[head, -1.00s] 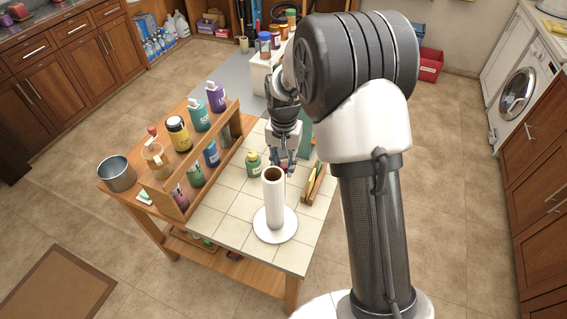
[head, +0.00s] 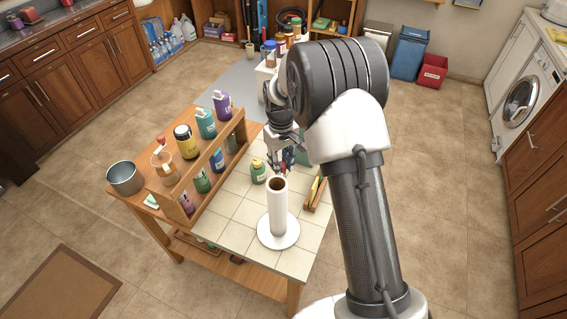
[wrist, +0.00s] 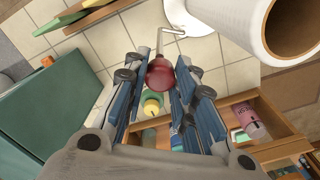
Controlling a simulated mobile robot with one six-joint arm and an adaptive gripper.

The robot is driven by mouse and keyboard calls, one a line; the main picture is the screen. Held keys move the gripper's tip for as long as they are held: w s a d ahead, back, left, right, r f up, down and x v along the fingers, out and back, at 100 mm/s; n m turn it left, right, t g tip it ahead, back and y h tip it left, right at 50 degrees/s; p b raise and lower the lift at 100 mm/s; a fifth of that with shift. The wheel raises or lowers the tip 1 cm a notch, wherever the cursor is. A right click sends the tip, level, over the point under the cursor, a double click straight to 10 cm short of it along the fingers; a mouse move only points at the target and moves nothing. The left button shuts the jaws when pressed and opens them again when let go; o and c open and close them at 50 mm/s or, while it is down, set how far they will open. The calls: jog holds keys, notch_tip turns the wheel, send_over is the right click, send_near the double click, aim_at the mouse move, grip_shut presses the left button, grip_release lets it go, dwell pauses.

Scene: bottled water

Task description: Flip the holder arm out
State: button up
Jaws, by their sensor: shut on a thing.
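A white paper roll (head: 279,212) stands upright on a round white base (head: 292,233) on the tiled table top (head: 225,232). In the wrist view the roll (wrist: 245,22) fills the top right. A bent metal holder arm (wrist: 161,38) runs from beside the base to a dark red knob (wrist: 160,73). My gripper (wrist: 163,70) is shut on the knob, with a blue-padded finger on each side of it. In the head view my gripper (head: 282,162) is just behind the roll, and the rod is too small to make out.
A green bottle (head: 258,172) stands left of my gripper. A wooden shelf rack (head: 212,160) with several bottles lines the table's left side. A wooden holder (head: 318,193) is to the right. A green box (wrist: 50,110) is close at left in the wrist view.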

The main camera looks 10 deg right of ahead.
jog(key=shift+w+a+n, duration=0.1)
jog(key=shift+w+n, duration=0.1)
jog(key=shift+n, duration=0.3)
jog(key=o, duration=1.1)
jog(key=shift+r, duration=0.1)
notch_tip(320, 180, up, 12)
jog(key=shift+f, duration=0.1)
dwell(0.3)
